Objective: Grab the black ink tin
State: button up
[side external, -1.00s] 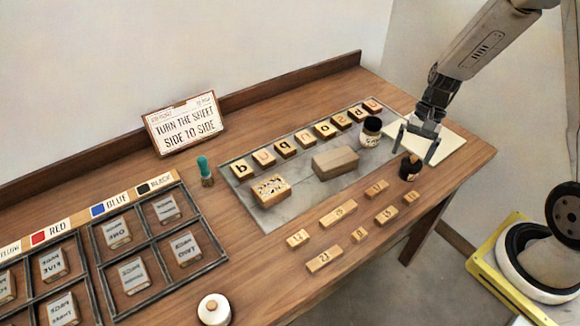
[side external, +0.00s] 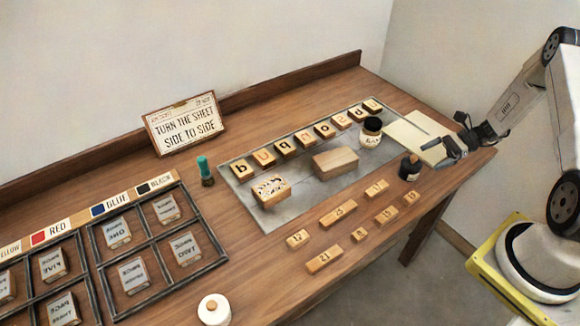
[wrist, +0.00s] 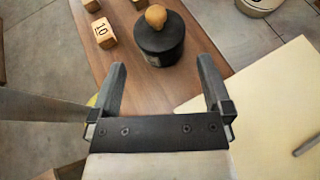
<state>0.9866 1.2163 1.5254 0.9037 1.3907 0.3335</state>
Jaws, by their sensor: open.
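The black ink tin (side external: 410,168) is a small dark round container with a pale wooden knob on top. It stands upright on the wooden table near its front edge, just off the grey slab. My gripper (side external: 441,153) is open and empty to its right, with its fingers lying low over the right end of the table. In the wrist view the black tin (wrist: 160,42) stands just beyond the gap between my two open fingertips (wrist: 162,66). The fingers appear apart from it.
A white jar with a dark top (side external: 371,133) stands on the grey slab (side external: 288,196) behind the tin. A cream sheet (side external: 412,133) lies close to my gripper. Small numbered wooden blocks (side external: 387,214) lie left of the tin. A wooden block (side external: 335,162) is on the slab.

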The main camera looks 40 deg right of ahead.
aim_at(413, 160)
jog(key=shift+s+d+f+t, duration=0.1)
jog(key=shift+d+f+t, duration=0.05)
jog(key=shift+d+t, duration=0.15)
jog(key=shift+a+r+x, duration=0.1)
jog(key=shift+r+x, duration=0.05)
jog(key=shift+x, duration=1.85)
jog(key=shift+a+r+x, duration=0.1)
jog(key=shift+x, duration=1.9)
jog(key=shift+s, duration=0.2)
jog(key=c, duration=1.3)
jog(key=shift+r, duration=0.15)
jog(key=shift+c, duration=0.2)
jog(key=shift+r, duration=0.75)
jog(key=s+a+r, duration=0.5)
jog(key=s+r, duration=0.6)
jog(key=s, duration=0.2)
jog(key=shift+r, duration=0.15)
